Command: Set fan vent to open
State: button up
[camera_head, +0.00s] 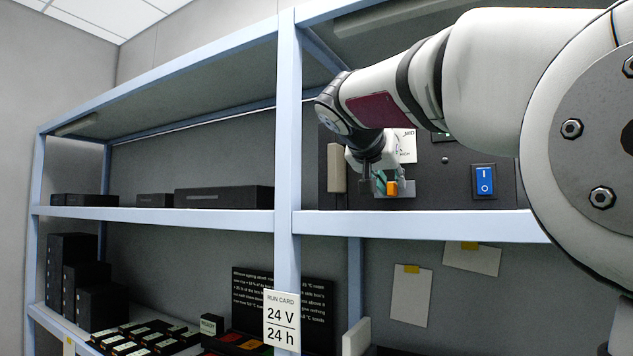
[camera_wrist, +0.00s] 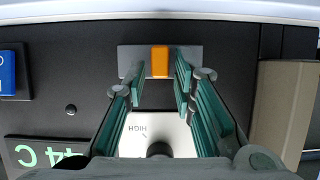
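The fan vent control appears to be an orange slider tab (camera_wrist: 160,62) on a short grey track (camera_wrist: 131,56), set in a dark panel. The orange tab also shows in the head view (camera_head: 391,188), low on the panel. My gripper (camera_wrist: 160,72) is open, with its green-padded fingers on either side of the tab. The tab sits between the fingertips, closer to the right one in the wrist view, with a gap on the left. I cannot tell whether the right finger touches it. In the head view my gripper (camera_head: 379,184) partly hides the track.
A blue rocker switch (camera_head: 484,181) is right of the tab in the head view, and a beige block (camera_head: 337,168) is left. A white label (camera_wrist: 140,136) reading HIGH and a green display (camera_wrist: 45,152) appear upside down in the wrist view. A shelf edge (camera_head: 420,224) runs below.

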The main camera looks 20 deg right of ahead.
grip_shut()
jog(key=shift+s+d+b, duration=0.5)
jog(key=shift+s+d, duration=0.5)
jog(key=shift+s, duration=0.3)
jog(key=shift+s+d+b, duration=0.45)
jog(key=shift+s+d, duration=0.5)
jog(key=shift+s, duration=0.3)
jog(key=shift+o, duration=2.4)
grip_release()
jog(key=shift+s+d, duration=0.1)
jog(key=shift+s+a+r, duration=0.15)
jog(key=shift+a+r, duration=0.05)
jog(key=shift+a, duration=0.25)
jog(key=v, duration=1.1)
